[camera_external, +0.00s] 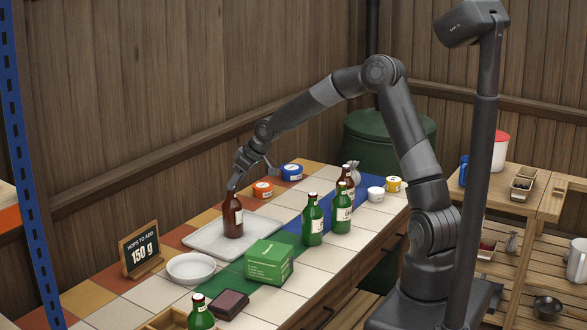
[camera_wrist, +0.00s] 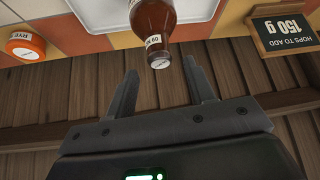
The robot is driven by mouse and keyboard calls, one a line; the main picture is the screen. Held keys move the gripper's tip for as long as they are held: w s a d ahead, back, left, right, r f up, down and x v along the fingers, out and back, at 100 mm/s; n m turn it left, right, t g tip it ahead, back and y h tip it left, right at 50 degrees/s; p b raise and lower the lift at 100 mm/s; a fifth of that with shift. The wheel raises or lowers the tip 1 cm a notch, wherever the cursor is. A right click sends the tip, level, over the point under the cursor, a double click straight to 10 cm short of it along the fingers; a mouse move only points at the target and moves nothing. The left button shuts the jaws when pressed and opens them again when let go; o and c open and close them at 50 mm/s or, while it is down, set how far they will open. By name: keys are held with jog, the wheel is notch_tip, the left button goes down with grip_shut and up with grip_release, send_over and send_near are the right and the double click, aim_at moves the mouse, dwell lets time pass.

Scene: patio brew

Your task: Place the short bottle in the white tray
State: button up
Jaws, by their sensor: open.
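A brown bottle (camera_external: 233,219) with a pale label stands upright on the white tray (camera_external: 203,238). In the wrist view its capped neck (camera_wrist: 155,42) points toward my gripper (camera_wrist: 160,66), and the white tray (camera_wrist: 98,15) shows behind it. My gripper's fingers are spread, with the bottle's cap in front of the gap between them and not clasped. In the external view my gripper (camera_external: 234,186) is just above the bottle's top. Green bottles (camera_external: 312,222) (camera_external: 342,212) and another brown bottle (camera_external: 349,177), partly hidden, stand to the right.
A green box (camera_external: 269,262), a white bowl (camera_external: 191,268) and a hops sign (camera_external: 141,250) stand near the tray. Orange (camera_external: 263,190) and blue (camera_external: 291,172) tins sit behind. A third green bottle (camera_external: 200,316) is at the front. Tiles right of the green box are clear.

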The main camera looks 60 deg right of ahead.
jog(key=s+a+r+h, duration=0.1)
jog(key=s+a+r, duration=0.1)
jog(key=s+r, duration=0.45)
jog(key=s+a+r+g+h, duration=0.1)
jog(key=s+r, duration=0.2)
jog(key=s, duration=0.6)
jog(key=s+a+r+h, duration=0.1)
jog(key=s+a+r, duration=0.1)
jog(key=s+r, duration=0.45)
jog(key=s+m+y, duration=0.1)
jog(key=s+m, duration=0.1)
jog(key=s, duration=1.9)
jog(key=shift+a+f+y, duration=0.25)
jog(key=shift+f+y, duration=0.05)
jog(key=shift+f, duration=0.1)
